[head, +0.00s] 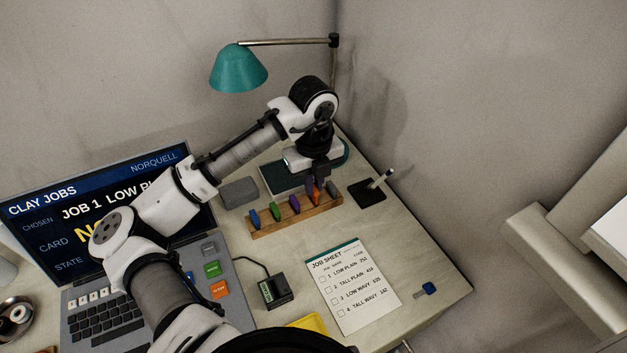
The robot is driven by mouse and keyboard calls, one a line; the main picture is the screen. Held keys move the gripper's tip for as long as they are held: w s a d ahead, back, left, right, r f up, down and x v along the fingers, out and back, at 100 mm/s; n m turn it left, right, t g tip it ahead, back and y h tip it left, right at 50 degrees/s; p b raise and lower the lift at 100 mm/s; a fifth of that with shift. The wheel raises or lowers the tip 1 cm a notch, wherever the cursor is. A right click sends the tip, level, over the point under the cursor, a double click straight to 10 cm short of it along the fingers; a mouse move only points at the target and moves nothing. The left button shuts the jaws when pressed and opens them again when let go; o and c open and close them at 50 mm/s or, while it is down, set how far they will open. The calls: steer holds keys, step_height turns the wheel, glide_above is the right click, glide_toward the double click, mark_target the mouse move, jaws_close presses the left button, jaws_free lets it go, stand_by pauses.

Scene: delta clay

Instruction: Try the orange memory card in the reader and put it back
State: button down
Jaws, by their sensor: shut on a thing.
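The orange memory card (314,193) is upright at the wooden rack (297,220), between a purple card (294,203) and a grey card (333,188). My gripper (315,179) is right above it, pointing down and shut on its top end. The fingertips are small and partly hidden by the gripper body. I cannot tell whether the card's lower end is in its slot or just above it. The reader (275,290) is a small black box with a cable, in front of the rack and right of the laptop. I see no card standing in it.
A blue card (254,219) and a green card (275,211) also stand in the rack. A job sheet (352,286) and a blue piece (426,290) lie right. A pen holder (367,190), lamp (238,70), grey block (238,192) and laptop (90,308) stand around.

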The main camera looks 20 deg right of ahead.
steer(key=shift+f+b, duration=0.3)
steer(key=shift+f, duration=0.35)
steer(key=c, duration=1.4)
jaws_free()
steer(key=shift+o, duration=0.2)
steer(key=shift+o, duration=1.3)
steer(key=shift+r, duration=0.1)
